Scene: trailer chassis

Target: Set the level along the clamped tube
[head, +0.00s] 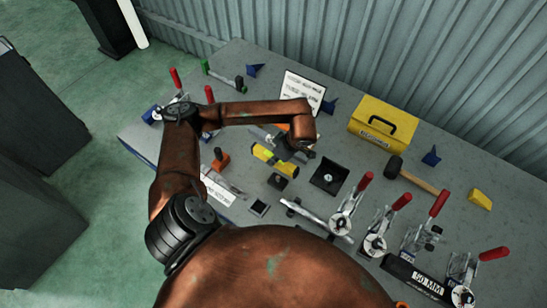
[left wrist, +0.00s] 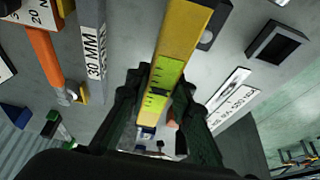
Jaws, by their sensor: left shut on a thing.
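A yellow level (head: 262,154) with a green vial lies under my left gripper (head: 288,148) in the head view. In the left wrist view, the level (left wrist: 186,30) runs between the fingers of the left gripper (left wrist: 162,95), which is shut on it. I cannot tell whether the level is touching the bench. A grey tube (head: 312,215) lies in front of it, its right end near a red-handled toggle clamp (head: 345,208). Whether that clamp grips the tube is unclear. My right gripper is not in view.
The bench (head: 330,140) holds a yellow toolbox (head: 382,126), a mallet (head: 415,180), a black square tray (head: 329,176) and more red-handled clamps (head: 380,230). A grey bar marked 30 MM (left wrist: 92,40) and an orange-handled tool (left wrist: 45,58) lie beside the level.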

